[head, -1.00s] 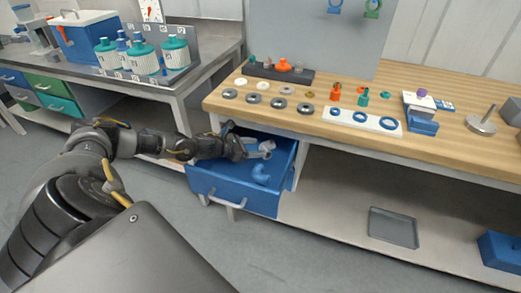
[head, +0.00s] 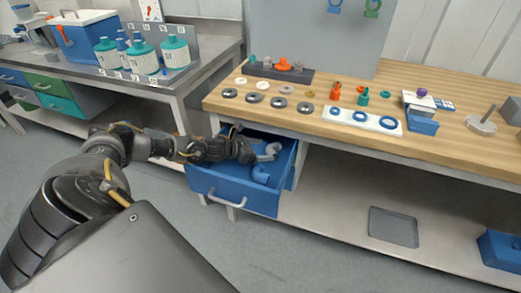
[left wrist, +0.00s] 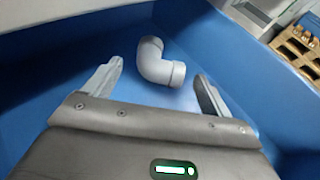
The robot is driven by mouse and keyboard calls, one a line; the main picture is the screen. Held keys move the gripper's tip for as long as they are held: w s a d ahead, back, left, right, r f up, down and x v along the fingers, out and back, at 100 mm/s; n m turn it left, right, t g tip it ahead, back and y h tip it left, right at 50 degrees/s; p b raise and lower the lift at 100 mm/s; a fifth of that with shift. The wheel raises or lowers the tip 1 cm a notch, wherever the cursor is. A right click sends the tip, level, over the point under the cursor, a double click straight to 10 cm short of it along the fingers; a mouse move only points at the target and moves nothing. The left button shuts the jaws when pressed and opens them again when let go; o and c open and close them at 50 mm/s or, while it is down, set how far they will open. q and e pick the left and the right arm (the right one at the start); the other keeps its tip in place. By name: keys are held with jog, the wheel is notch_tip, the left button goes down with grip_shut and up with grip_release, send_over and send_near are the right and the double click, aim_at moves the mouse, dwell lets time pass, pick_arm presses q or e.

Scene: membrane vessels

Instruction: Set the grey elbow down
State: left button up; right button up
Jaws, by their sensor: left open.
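The grey elbow (left wrist: 157,65) lies on the blue floor of the open drawer, just beyond and between my left fingertips in the left wrist view. My left gripper (left wrist: 155,80) is open, its two fingers apart, and nothing is held between them. In the head view my left gripper (head: 250,152) is inside the drawer (head: 232,192), and the grey elbow (head: 272,149) shows just to its right. My right gripper is not in view.
The wooden bench top (head: 300,117) above the drawer holds rings, fittings and a white plate (head: 362,121). The drawer walls stand close around my left gripper. A grey tray (head: 393,227) lies on the lower shelf at right.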

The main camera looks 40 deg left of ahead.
pick_arm(q)
jog(key=shift+r, duration=0.1)
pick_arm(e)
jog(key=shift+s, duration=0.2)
pick_arm(q)
jog(key=shift+v, duration=1.15)
jog(key=v, duration=0.4)
jog(key=shift+s, duration=0.1)
jog(key=shift+s+a+r, duration=0.2)
jog(key=shift+s, duration=0.25)
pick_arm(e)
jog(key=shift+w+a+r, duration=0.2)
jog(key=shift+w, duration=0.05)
